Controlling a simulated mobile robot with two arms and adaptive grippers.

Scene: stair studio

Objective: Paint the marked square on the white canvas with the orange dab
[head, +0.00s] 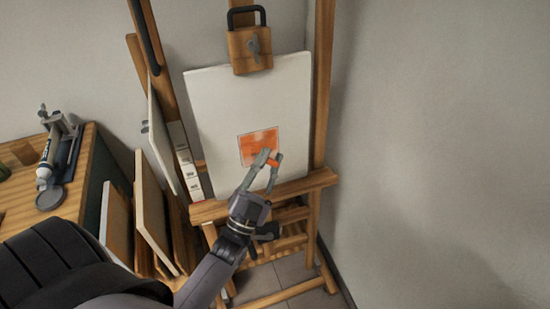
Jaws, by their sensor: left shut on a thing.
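The white canvas (216,109) stands upright on a wooden easel. The marked square (258,141) is on its lower middle, with a thin dark outline. Orange paint covers much of the square, with paler patches along its edges. My left gripper (271,160) is at the square's lower right, in front of the canvas. It is shut on a small orange thing, which looks like the orange dab (274,160). Whether the dab touches the canvas I cannot tell. The fingers hide the square's lower right corner. My right gripper is not in view.
The easel ledge (290,190) runs under the canvas, close below my gripper. A padlock-shaped wooden block (241,52) sits at the canvas top. Boards (153,212) lean at the left beside a wooden table (22,190) holding a tube (47,160). The right side is bare wall.

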